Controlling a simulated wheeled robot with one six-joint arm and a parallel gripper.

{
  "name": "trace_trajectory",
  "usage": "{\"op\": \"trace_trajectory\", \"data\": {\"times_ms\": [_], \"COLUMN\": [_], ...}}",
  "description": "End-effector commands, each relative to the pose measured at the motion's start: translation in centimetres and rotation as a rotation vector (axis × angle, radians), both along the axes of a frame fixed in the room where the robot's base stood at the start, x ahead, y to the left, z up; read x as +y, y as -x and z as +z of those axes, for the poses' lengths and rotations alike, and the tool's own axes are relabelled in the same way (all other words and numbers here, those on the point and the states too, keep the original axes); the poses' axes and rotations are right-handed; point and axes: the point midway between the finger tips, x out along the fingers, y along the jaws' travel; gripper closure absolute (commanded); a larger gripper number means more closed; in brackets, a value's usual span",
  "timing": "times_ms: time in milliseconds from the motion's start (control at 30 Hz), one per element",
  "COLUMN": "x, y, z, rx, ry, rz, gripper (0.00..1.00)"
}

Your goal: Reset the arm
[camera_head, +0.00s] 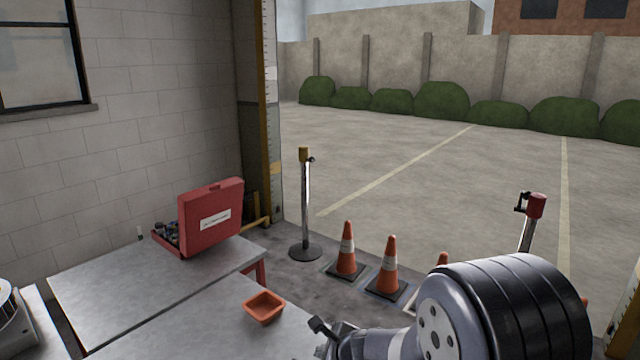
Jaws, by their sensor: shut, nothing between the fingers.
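My arm comes in at the bottom right, with a large black and grey link close to the camera. My gripper (322,328) shows only in part at the bottom edge, as a small dark end left of the link. It is shut and holds nothing that I can see. It is just right of an orange tray (264,307) on the metal table (195,335); I cannot tell its height above the table. The lower part of the gripper is cut off by the frame.
An open red case (211,217) with small items stands at the back of another metal table (110,290). Orange cones (346,252) and a post (305,205) stand on the floor beyond. A red-topped post (530,215) is at right. A white device (15,325) is at far left.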

Motion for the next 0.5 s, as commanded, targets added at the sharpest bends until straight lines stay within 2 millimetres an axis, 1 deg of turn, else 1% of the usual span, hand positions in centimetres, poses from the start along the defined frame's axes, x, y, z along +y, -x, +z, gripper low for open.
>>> {"op": "trace_trajectory", "data": {"times_ms": [500], "x": [0.0], "y": [0.0], "z": [-5.7], "rx": [0.001], "ry": [-0.001], "rz": [0.0], "gripper": [1.0]}}
